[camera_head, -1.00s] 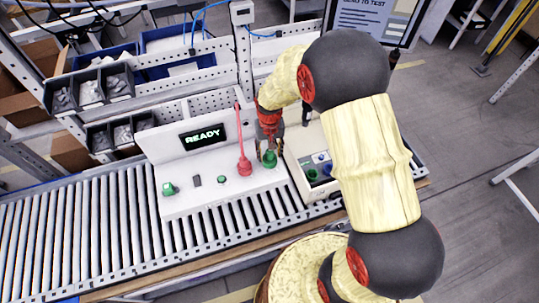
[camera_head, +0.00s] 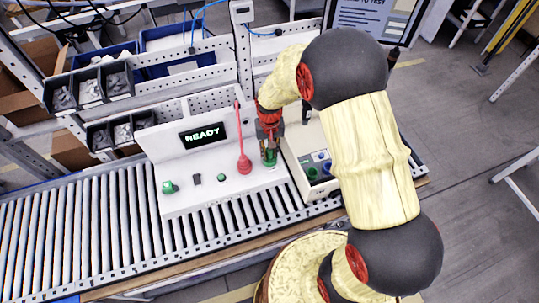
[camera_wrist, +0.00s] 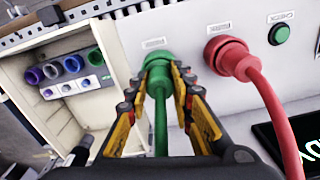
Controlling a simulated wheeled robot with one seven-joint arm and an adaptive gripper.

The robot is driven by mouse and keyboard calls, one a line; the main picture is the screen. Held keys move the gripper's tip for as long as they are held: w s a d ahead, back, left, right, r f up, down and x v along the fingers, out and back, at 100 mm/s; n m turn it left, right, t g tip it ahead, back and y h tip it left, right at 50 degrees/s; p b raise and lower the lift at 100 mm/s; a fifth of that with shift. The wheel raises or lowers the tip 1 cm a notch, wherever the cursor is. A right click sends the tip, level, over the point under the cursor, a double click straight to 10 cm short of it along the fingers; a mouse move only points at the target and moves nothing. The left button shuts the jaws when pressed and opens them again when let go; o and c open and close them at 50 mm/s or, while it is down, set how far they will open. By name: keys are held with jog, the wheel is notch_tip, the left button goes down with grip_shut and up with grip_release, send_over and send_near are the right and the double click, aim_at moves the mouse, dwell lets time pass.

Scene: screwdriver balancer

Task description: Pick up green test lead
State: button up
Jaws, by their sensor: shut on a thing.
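The green test lead (camera_wrist: 159,78) shows in the wrist view with its plug against the white panel and its cable running down between my fingers. In the head view only a bit of the green lead (camera_head: 270,155) shows at the gripper. My gripper (camera_wrist: 162,92) is shut on the green lead, one finger on each side. In the head view my gripper (camera_head: 269,146) points down at the right end of the white test station (camera_head: 185,200).
A red lead (camera_wrist: 232,58) is plugged in close beside the green one; it also shows in the head view (camera_head: 244,165). A beige box with coloured sockets (camera_wrist: 60,100) stands on the other side. A green button (camera_wrist: 280,34) is on the panel. Rollers (camera_head: 90,235) lie around the station.

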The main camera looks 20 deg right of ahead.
grip_shut()
jog(key=shift+w+r, duration=0.1)
jog(key=shift+r, duration=0.4)
notch_tip(320, 180, up, 2)
jog(key=shift+r+b, duration=0.1)
jog(key=shift+b, duration=0.65)
jog(key=s+a+r+b, duration=0.2)
jog(key=s+r, duration=0.8)
jog(key=s, duration=0.4)
jog(key=shift+a+b, duration=0.15)
jog(key=shift+b, duration=0.25)
jog(key=shift+f, duration=0.15)
